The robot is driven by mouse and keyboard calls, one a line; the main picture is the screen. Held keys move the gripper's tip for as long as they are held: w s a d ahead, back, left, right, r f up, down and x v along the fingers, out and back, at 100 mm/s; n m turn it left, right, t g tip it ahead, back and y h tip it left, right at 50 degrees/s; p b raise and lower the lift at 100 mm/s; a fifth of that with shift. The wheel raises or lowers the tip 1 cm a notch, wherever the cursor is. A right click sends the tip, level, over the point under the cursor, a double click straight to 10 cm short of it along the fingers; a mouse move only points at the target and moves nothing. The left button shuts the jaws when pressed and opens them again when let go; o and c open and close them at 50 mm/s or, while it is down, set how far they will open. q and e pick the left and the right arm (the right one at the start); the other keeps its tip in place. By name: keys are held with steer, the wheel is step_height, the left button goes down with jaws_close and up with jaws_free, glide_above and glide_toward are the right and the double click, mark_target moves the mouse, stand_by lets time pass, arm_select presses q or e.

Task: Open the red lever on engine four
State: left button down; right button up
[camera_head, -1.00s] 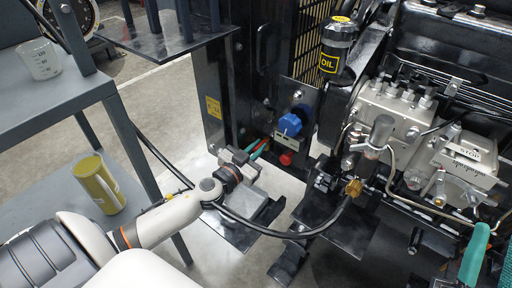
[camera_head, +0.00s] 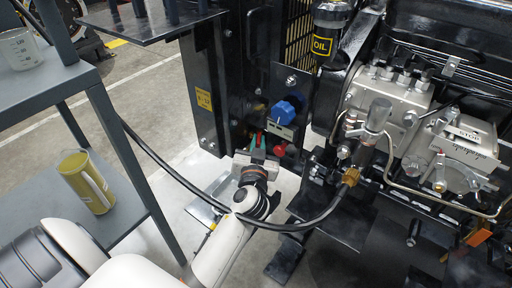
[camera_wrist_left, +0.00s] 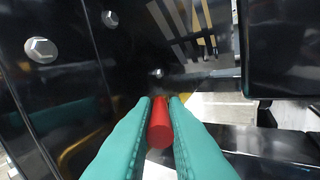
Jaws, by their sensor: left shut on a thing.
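The red lever (camera_head: 280,149) sits low on the dark engine panel, just below a blue knob (camera_head: 286,112). In the left wrist view it is a short red cylinder (camera_wrist_left: 160,125) between two teal fingers. My left gripper (camera_head: 264,143) reaches up to the panel from below. Its fingertips (camera_wrist_left: 160,99) are shut on the red lever. The lever's base is partly hidden by the fingers. My right gripper is not in view.
A black hose (camera_head: 306,226) loops across my left arm to a brass fitting (camera_head: 350,177). A grey shelf (camera_head: 45,85) with a beaker (camera_head: 20,49) and a yellow-green can (camera_head: 87,181) stands at left. An orange piece (camera_head: 479,238) shows at lower right.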

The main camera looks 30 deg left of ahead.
arm_select(q)
steer(key=shift+d+y+b, duration=0.1)
steer(key=shift+y+b, duration=0.2)
steer(key=shift+y, duration=0.1)
steer(key=c, duration=1.5)
jaws_free()
steer(key=shift+w, duration=0.1)
steer(key=shift+o, duration=0.2)
steer(key=shift+f, duration=0.1)
